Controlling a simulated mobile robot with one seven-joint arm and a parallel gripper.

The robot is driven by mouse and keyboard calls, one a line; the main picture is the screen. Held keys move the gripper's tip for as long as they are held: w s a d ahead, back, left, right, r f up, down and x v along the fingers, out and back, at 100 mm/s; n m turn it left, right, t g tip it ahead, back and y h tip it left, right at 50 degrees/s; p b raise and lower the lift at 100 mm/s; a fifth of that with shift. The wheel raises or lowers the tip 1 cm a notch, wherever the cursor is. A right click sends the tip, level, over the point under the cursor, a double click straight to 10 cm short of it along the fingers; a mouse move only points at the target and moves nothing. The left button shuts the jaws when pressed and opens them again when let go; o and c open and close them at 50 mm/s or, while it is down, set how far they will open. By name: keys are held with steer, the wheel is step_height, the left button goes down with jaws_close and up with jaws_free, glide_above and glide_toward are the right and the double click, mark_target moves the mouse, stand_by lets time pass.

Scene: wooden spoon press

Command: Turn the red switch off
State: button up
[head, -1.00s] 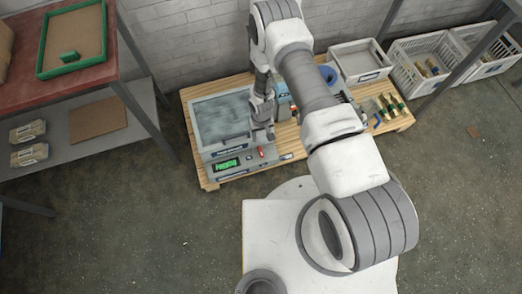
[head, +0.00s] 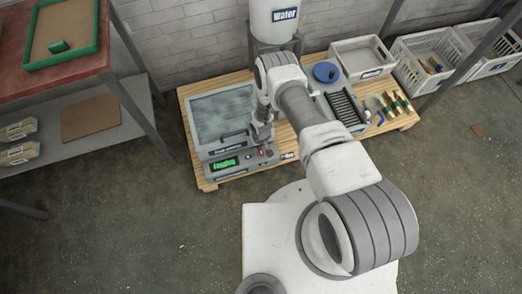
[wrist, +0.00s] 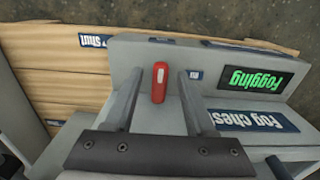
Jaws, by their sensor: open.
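The red switch (wrist: 160,82) sits on the front panel of the grey fog chest (wrist: 228,105). In the wrist view it stands between the two fingers of my gripper (wrist: 158,80), with a gap on each side. My gripper is open and no contact with the switch shows. In the head view the switch (head: 262,152) is a small red spot just below my gripper (head: 262,140). The green display (head: 224,163) on the panel reads "Fogging". The chest's window (head: 222,115) looks filled with mist.
The chest stands on a wooden pallet table (head: 208,184). To the right are a blue-lidded pot (head: 326,72), a black-ribbed rack (head: 344,104), several brushes and a grey bin (head: 362,58). A white water tank (head: 273,20) is behind. A shelf (head: 70,60) stands at left.

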jaws_close()
steer(key=shift+m, duration=0.3)
stand_by(0.3)
steer(key=m+b, duration=0.2)
steer(key=m, duration=0.1)
steer(key=m+b, duration=0.1)
steer(key=shift+a+f, duration=0.1)
steer(key=shift+a, duration=0.2)
steer(key=m+b, duration=0.1)
steer(key=m, duration=0.1)
steer(key=m+b, duration=0.1)
steer(key=m, duration=0.2)
steer(key=shift+w+a+b, duration=0.15)
steer(key=shift+a+b, duration=0.05)
steer(key=shift+b, duration=0.1)
steer(key=m+b, duration=0.1)
steer(key=m, duration=0.2)
steer(key=shift+w+a+m, duration=0.1)
steer(key=shift+m, duration=0.2)
steer(key=shift+w+a+m, duration=0.1)
steer(key=shift+w+m, duration=0.1)
steer(key=shift+m, duration=2.1)
jaws_free()
